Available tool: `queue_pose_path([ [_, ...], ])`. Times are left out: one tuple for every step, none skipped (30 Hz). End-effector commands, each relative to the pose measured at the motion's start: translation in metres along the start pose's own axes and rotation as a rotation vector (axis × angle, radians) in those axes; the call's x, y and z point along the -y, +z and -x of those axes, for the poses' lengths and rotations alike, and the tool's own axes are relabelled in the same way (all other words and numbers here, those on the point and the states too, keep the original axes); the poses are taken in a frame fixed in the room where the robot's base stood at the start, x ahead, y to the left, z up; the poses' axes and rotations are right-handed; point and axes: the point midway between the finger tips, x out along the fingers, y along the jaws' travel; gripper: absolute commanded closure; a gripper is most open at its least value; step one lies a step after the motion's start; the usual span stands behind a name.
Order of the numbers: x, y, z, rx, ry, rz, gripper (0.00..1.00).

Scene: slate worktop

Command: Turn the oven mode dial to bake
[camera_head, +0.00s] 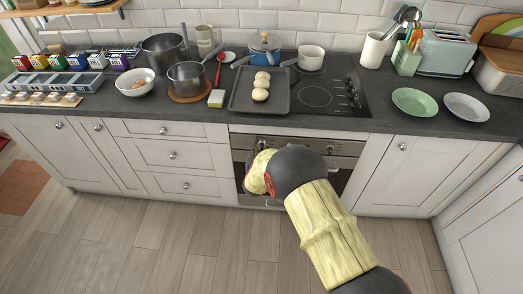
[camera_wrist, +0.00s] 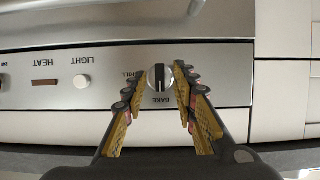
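The oven mode dial (camera_wrist: 159,78) is a round silver knob with a dark upright grip bar, seen upside down in the wrist view. Which end of the bar is the pointer I cannot tell. My gripper (camera_wrist: 158,82) is open, with one finger on each side of the dial; small gaps seem to separate the fingertips from it.
Above the oven, a baking tray (camera_head: 246,104) with rolls lies on the hob (camera_head: 345,101). The floor in front is clear.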

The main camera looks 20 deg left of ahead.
Motion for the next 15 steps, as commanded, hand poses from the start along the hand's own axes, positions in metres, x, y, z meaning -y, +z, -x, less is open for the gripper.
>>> queue_pose_path([
  [0.0,0.0,0.0,0.0,0.0,0.0,0.72],
  [0.0,0.0,0.0,0.0,0.0,0.0,0.72],
  [0.0,0.0,0.0,0.0,0.0,0.0,0.72],
  [0.0,0.0,0.0,0.0,0.0,0.0,0.72],
  [0.0,0.0,0.001,0.0,0.0,0.0,0.72],
  [0.0,-0.001,0.002,-0.001,0.0,0.0,0.72],
  [0.001,-0.001,0.004,-0.001,-0.001,0.0,0.72],
  [0.001,-0.001,0.006,-0.001,-0.001,0.0,0.72],
  [0.001,-0.001,0.01,-0.001,-0.001,0.0,0.72],
  [0.001,-0.001,0.013,0.0,-0.001,0.0,0.72],
  [0.001,-0.001,0.018,0.0,-0.002,0.0,0.72],
  [0.001,-0.001,0.024,0.0,-0.002,0.001,0.72],
  [0.001,0.0,0.029,0.001,-0.002,0.001,0.72],
  [0.001,-0.001,0.035,0.0,-0.002,0.001,0.72],
  [0.001,-0.001,0.043,-0.001,-0.002,0.001,0.72],
])
